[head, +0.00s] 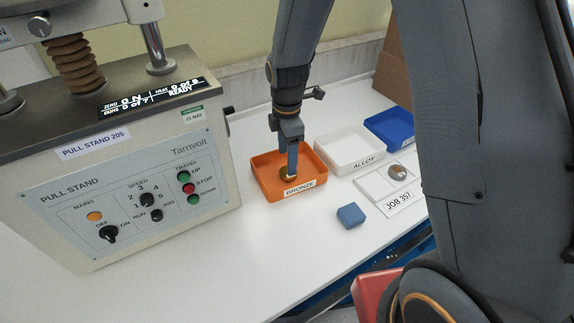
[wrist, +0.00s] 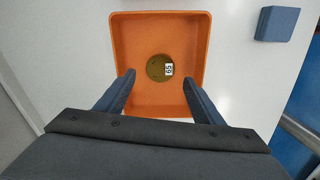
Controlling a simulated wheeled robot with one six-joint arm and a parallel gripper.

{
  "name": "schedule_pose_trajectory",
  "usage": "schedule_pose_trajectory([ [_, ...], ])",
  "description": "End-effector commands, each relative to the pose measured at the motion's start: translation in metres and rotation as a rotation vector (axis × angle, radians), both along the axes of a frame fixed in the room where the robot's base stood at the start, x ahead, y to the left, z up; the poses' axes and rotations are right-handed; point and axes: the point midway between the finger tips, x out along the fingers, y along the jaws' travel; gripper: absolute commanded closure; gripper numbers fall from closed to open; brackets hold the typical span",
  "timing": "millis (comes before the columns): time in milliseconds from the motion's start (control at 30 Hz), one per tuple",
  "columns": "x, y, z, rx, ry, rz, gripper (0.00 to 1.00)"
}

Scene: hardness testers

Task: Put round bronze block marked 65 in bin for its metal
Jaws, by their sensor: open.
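The round bronze block (wrist: 158,67) lies in the orange bin, and its white tag reads 65 in the wrist view. In the head view the block (head: 287,173) shows partly behind my gripper. The orange bin (wrist: 125,40) carries a BRONZE label in the head view (head: 299,188). My gripper (wrist: 158,78) is open, its two fingers apart on either side of the bin's near part, with nothing between them. In the head view my gripper (head: 291,168) points down into the orange bin.
A white ALLOY bin (head: 349,149) and a blue bin (head: 389,128) stand right of the orange one. A JOB 357 tray (head: 392,190) holds a round piece (head: 398,172). A blue block (head: 351,215) lies on the bench. The pull stand (head: 130,180) is at the left.

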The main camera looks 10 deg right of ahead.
Motion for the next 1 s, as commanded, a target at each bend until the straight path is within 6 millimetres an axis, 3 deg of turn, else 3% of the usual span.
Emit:
schedule_pose_trajectory([
  [333,0.001,0.0,0.057,0.0,-0.002,0.0,0.38],
  [633,-0.007,-0.007,0.076,0.0,-0.002,-0.073,0.38],
  [767,-0.027,-0.028,0.081,0.005,-0.013,-0.319,0.38],
  [1000,-0.09,-0.077,0.089,0.03,-0.043,-1.008,0.38],
])
